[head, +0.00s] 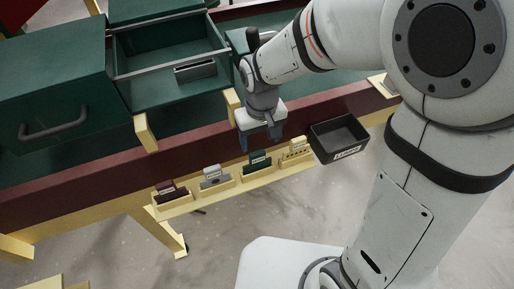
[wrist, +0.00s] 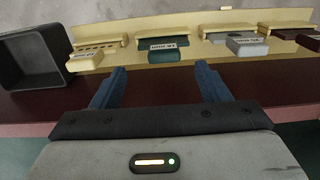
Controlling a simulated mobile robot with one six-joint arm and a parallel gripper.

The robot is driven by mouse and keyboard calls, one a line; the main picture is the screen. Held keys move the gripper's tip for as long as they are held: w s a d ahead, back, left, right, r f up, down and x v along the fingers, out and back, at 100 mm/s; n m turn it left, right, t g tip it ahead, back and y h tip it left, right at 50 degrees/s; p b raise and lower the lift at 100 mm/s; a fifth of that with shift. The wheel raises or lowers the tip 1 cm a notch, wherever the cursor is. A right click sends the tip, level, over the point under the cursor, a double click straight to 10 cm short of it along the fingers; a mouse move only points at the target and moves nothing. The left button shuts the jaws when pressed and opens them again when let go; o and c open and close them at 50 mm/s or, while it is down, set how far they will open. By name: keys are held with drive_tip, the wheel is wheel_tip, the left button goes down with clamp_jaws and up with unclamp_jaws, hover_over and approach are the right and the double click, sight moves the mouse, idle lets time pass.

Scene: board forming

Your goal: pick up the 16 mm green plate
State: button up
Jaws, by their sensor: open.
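The green plate (head: 258,162) stands in a slot of the cream rack (head: 235,183) on the front of the bench, with a white label near its top. It also shows in the wrist view (wrist: 163,55), ahead and between the directions of my two fingers. My gripper (head: 260,139) is open and empty, its blue fingers just above and behind the rack in the head view. In the wrist view my gripper (wrist: 160,70) has its fingertips spread either side of the plate, nearer the camera and apparently short of it. The plate's lower part is hidden in the slot.
On the rack, a grey plate (head: 211,176) and a dark red plate (head: 170,191) stand left of the green one. A cream plate with holes (head: 296,149) stands right. A black bin (head: 338,139) hangs beyond it. An open green drawer (head: 160,50) lies behind.

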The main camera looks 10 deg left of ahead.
sight(257, 153)
drive_tip(key=shift+w+a+f+p, duration=0.1)
drive_tip(key=shift+a+f+p, duration=0.05)
drive_tip(key=shift+f, duration=1.15)
drive_tip(key=shift+a+f+p, duration=0.15)
drive_tip(key=shift+f, duration=1.2)
drive_tip(key=shift+w+a+f+p, duration=0.1)
drive_tip(key=shift+a+f+p, duration=0.05)
drive_tip(key=shift+f, duration=1.15)
drive_tip(key=shift+c, duration=0.6)
